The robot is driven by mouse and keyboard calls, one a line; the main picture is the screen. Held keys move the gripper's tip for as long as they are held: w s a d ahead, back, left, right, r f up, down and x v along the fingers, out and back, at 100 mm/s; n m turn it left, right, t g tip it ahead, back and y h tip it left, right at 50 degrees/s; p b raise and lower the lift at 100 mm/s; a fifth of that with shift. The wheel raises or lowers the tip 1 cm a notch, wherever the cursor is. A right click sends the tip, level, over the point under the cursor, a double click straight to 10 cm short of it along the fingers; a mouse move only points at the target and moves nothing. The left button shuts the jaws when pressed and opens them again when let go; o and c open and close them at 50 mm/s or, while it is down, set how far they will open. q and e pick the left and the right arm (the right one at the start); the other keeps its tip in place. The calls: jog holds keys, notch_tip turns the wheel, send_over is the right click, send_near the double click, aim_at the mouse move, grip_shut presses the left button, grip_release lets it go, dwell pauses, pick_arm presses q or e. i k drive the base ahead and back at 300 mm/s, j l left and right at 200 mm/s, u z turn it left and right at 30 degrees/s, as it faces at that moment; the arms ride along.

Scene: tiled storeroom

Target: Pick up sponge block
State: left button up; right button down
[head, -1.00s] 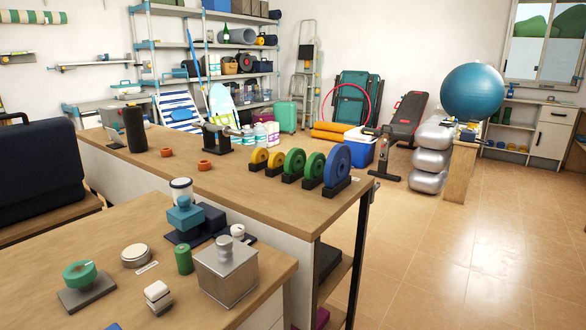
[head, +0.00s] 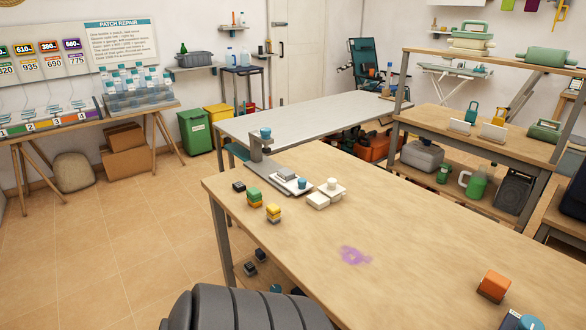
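Several small blocks lie on the wooden workbench (head: 400,262), and I cannot tell for sure which is the sponge block. A green-and-yellow block (head: 255,198) and a yellow block with a dark layer (head: 273,213) sit near the left edge. An orange block with a dark base (head: 494,286) sits at the right front. White blocks (head: 325,194) lie beside a grey stand (head: 260,160) with a blue knob. Neither of my grippers is in view.
A purple stain (head: 355,255) marks the bench, with clear surface around it. A dark grey ribbed shape (head: 245,310) fills the bottom edge. A pale table (head: 300,122) stands behind, and shelving (head: 460,125) at right. The tiled floor (head: 100,255) is open at left.

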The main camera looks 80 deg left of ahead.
aim_at(254, 195)
jog(key=u, duration=2.85)
